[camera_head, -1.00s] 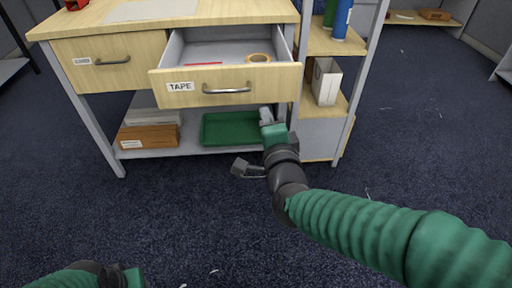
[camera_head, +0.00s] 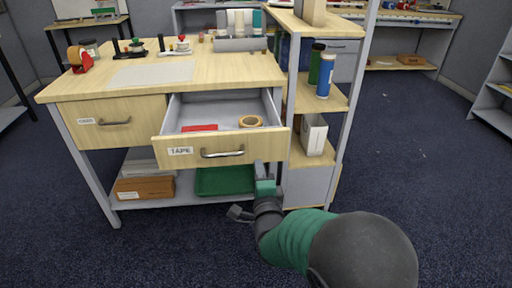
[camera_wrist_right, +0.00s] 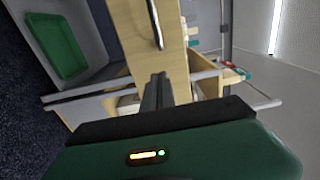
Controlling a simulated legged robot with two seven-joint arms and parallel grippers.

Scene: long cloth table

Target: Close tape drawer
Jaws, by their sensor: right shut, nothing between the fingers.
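The tape drawer (camera_head: 185,154) is pulled open from the wooden workbench (camera_head: 222,72). It has a "TAPE" label and a metal bar handle (camera_head: 222,153). Inside lie a tan tape roll (camera_head: 251,121) and a red item (camera_head: 199,128). My right gripper (camera_head: 263,167) is just below the right part of the drawer front, shut and empty. In the right wrist view my shut fingers (camera_wrist_right: 158,90) point toward the drawer front (camera_wrist_right: 145,45), with its handle (camera_wrist_right: 155,22) beyond them. Whether they touch it I cannot tell. My left gripper is not in view.
A second drawer (camera_head: 84,122), left of the tape drawer, is shut. A green bin (camera_head: 224,181) and a brown box (camera_head: 145,188) are on the lower shelf. A narrow shelf unit (camera_head: 318,95) with bottles stands at the right. The floor in front is clear.

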